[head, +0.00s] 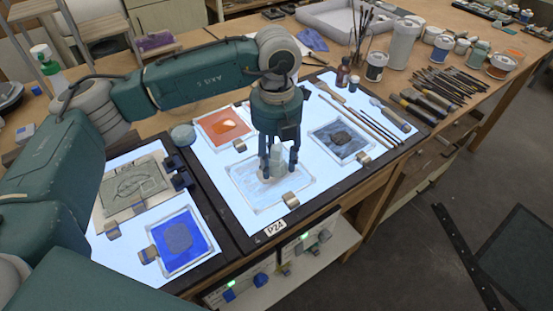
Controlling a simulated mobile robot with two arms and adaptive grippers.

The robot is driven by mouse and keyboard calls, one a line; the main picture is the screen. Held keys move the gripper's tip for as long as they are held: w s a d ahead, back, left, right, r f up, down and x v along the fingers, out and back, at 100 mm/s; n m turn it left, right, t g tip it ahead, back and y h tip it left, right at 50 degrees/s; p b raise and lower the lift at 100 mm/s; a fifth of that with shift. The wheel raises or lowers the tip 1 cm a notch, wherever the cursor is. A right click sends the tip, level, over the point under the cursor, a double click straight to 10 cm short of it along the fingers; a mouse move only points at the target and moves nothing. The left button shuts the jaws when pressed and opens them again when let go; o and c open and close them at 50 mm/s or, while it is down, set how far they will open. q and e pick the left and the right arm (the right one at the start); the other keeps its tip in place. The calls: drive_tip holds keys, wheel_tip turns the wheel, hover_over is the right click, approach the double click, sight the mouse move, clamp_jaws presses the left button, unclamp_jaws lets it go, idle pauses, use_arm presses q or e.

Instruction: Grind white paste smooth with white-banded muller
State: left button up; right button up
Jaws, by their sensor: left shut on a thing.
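My left gripper (279,158) points down over the front middle of the lit panel and is shut on a pale, glassy muller (276,170). The fingers hide part of the muller, and I cannot make out its band. The muller stands about upright at the white paste slab (253,201), a clear plate with a pale smear around the muller's foot. It appears to touch the paste, but the contact is hard to see. My right gripper is not in view.
An orange paste slab (206,138) lies behind left and a dark grey one (357,153) to the right. A blue slab (162,240) lies front left. Small metal-and-wood blocks sit beside the slabs.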

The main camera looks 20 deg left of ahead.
use_arm(q)
drive_tip(key=shift+f+b, duration=0.3)
drive_tip(key=shift+b, duration=0.1)
idle(0.3)
drive_tip(key=shift+a, duration=0.1)
